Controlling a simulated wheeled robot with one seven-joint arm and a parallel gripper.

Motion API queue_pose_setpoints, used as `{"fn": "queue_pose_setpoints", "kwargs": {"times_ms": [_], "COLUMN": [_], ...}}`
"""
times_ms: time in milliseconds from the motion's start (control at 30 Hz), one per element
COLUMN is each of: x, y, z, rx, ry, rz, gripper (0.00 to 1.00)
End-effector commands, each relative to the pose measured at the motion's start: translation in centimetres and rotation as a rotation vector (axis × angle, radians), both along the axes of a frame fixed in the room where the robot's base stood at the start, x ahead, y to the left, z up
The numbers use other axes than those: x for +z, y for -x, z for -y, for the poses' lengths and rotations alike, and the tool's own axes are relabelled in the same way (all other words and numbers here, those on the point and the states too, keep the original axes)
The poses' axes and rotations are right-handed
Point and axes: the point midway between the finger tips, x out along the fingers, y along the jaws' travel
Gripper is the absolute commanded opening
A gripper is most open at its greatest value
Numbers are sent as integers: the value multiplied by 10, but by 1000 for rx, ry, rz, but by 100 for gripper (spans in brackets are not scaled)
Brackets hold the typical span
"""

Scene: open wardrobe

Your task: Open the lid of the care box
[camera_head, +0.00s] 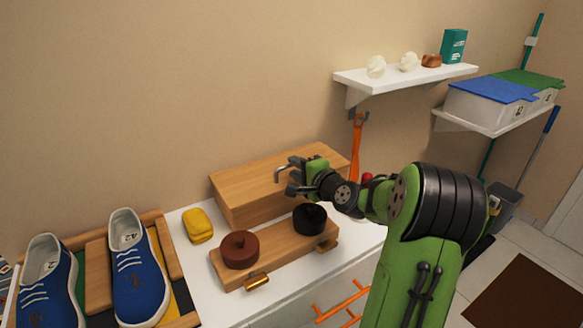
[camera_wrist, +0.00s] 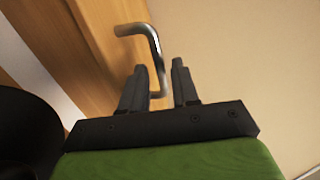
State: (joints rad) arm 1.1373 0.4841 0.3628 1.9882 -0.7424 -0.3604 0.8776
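The care box appears to be the light wooden box (camera_head: 240,187) against the wall; its lid looks closed. A bent metal handle (camera_head: 283,171) sticks out on top of it and shows large in the wrist view (camera_wrist: 154,45). My gripper (camera_head: 292,181) is above the box, right at the handle. In the wrist view my gripper (camera_wrist: 160,82) has its two dark fingers apart, with the handle's bar seen between them. I cannot tell whether either finger touches the bar.
In front of the box, a wooden stand (camera_head: 285,252) holds a brown round tin (camera_head: 239,250) and a black one (camera_head: 310,219). A yellow sponge (camera_head: 198,226) lies to the left, then blue shoes (camera_head: 138,270). An orange tool (camera_head: 356,145) hangs behind, under a white shelf (camera_head: 400,77).

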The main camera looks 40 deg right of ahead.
Motion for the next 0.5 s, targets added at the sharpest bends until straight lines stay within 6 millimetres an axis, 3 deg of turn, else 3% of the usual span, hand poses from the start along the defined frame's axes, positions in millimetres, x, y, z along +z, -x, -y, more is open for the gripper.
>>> {"fn": "queue_pose_setpoints", "kwargs": {"times_ms": [200, 467, 500], "x": [-6, -6, -6], "y": [-27, -29, -29], "z": [1, 2, 2], "rx": [1, -1, 0], "ry": [0, 1, 1], "rz": [0, 0, -1], "gripper": [30, 30, 24]}}
